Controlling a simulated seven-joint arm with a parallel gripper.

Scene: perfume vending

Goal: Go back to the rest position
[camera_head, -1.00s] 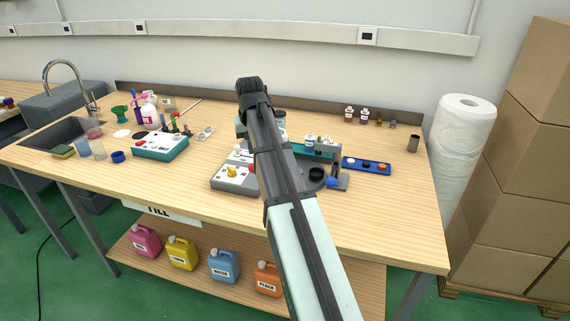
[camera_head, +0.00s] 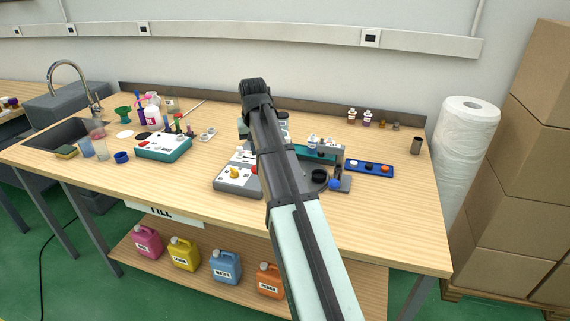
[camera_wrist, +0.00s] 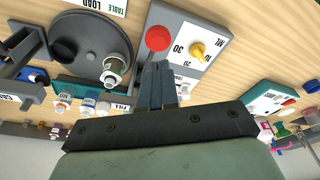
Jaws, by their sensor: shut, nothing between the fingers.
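My gripper (camera_wrist: 157,84) is in the wrist view, its two dark fingers together with nothing between them. It hangs over the dispensing machine, close to the red knob (camera_wrist: 158,38) in that picture; I cannot tell whether they touch. The grey control panel (camera_wrist: 184,22) carries this red knob and a yellow dial (camera_wrist: 196,50). In the head view my dark forearm covers much of the machine and hides the gripper. The control panel (camera_head: 226,186) shows left of my arm there.
A round grey turntable (camera_wrist: 88,48) with a small bottle (camera_wrist: 114,70) is beside the panel. A blue tray (camera_head: 369,168) with caps lies right of my arm. A teal-sided box (camera_head: 163,148) stands left. The wooden bench (camera_head: 150,185) is clear along its front.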

